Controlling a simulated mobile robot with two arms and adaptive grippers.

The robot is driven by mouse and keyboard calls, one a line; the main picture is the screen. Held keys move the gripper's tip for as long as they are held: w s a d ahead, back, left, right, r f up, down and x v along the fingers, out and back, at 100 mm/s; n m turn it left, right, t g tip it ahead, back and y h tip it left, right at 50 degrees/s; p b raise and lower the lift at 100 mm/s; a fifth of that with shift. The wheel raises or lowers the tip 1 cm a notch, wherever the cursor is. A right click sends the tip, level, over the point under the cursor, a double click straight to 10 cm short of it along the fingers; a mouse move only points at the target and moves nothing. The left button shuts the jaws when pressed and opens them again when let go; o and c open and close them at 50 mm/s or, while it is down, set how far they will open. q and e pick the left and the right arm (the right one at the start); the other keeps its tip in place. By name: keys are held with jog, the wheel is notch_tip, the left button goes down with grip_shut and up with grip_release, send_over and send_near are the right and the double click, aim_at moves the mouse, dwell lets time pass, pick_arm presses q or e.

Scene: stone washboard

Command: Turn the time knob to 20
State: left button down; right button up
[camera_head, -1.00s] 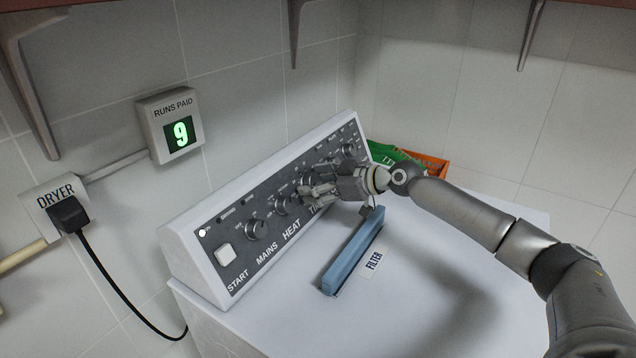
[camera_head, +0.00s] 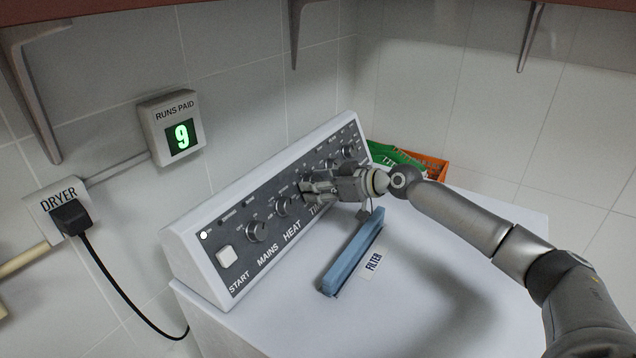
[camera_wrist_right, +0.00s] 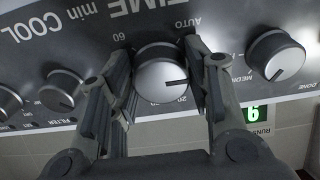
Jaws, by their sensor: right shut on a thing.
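The time knob (camera_wrist_right: 163,78) is a round silver-faced knob with a dark rim, below the upside-down TIME min lettering in the right wrist view. Its dark pointer line runs towards the right of the picture, close to the 20 mark (camera_wrist_right: 182,99). The 60 mark shows at its upper left and AUTO at its upper right. My right gripper (camera_wrist_right: 161,62) is shut on the knob, one finger on each side. In the head view my right gripper (camera_head: 309,188) hides the time knob on the sloped panel (camera_head: 222,226). My left gripper is not in view.
The heat knob (camera_head: 283,205) and mains knob (camera_head: 256,231) sit left of the gripper, the start button (camera_head: 226,257) further left. A blue filter bar (camera_head: 352,255) stands on the dryer top. The runs-paid display (camera_head: 183,137) reads 9. Green and orange crates (camera_head: 436,168) lie behind.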

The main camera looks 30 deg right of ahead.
jog(key=m+p, duration=0.2)
jog(key=m, duration=0.1)
jog(key=shift+a+r+m, duration=0.1)
jog(key=shift+r+m, duration=0.05)
jog(key=shift+m, duration=0.25)
jog(key=m+p, duration=0.3)
jog(key=shift+r+m+h+p, duration=0.1)
jog(key=shift+m+h+p, duration=0.2)
jog(key=m+p, duration=0.3)
jog(key=shift+a+m, duration=0.1)
jog(key=shift+m, duration=0.2)
jog(key=shift+m+p, duration=1.3)
jog(key=shift+m, duration=0.2)
jog(key=o, duration=1)
